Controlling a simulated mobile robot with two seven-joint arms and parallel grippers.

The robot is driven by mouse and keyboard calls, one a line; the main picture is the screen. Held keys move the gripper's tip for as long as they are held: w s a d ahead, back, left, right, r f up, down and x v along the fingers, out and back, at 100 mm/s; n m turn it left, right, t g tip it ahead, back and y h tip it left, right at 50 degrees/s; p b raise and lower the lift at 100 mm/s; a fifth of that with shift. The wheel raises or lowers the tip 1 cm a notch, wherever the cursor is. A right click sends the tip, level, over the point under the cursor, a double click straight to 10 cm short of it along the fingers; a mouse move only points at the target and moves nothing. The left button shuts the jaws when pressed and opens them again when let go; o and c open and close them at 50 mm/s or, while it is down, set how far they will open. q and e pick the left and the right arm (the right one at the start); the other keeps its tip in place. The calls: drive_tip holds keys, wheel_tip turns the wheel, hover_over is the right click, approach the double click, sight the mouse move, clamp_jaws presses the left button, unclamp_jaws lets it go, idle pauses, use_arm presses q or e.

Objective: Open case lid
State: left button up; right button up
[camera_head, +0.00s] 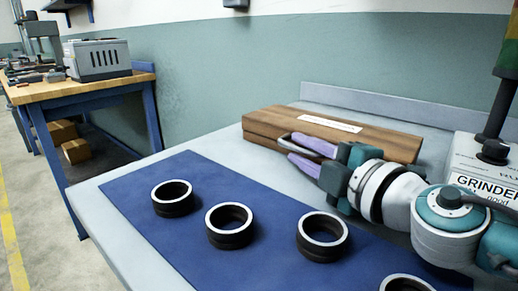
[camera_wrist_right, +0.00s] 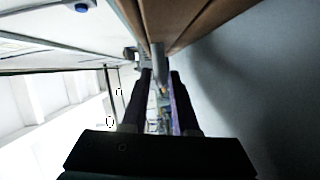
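The wooden case (camera_head: 365,137) lies shut on the table near the wall, with a white label on its lid. A grey metal handle (camera_head: 284,142) appears at its front left; the gripper partly covers it. My right gripper (camera_head: 291,149) reaches in from the right, its two purple fingers apart at the handle. In the right wrist view, the case's brown side (camera_wrist_right: 200,14) fills the top, and a grey bar, likely the handle (camera_wrist_right: 158,50), lies in line with the gap between the dark fingers. Contact with it cannot be told. My left gripper is out of view.
Several dark rings with pale rims, one of them a ring (camera_head: 230,225) near the middle, stand on a blue mat (camera_head: 130,190) in front of the case. The grinder (camera_head: 480,165) stands at the right. A wooden workbench (camera_head: 95,88) is at the far left.

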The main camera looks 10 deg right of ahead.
clamp_jaws()
idle(1.1)
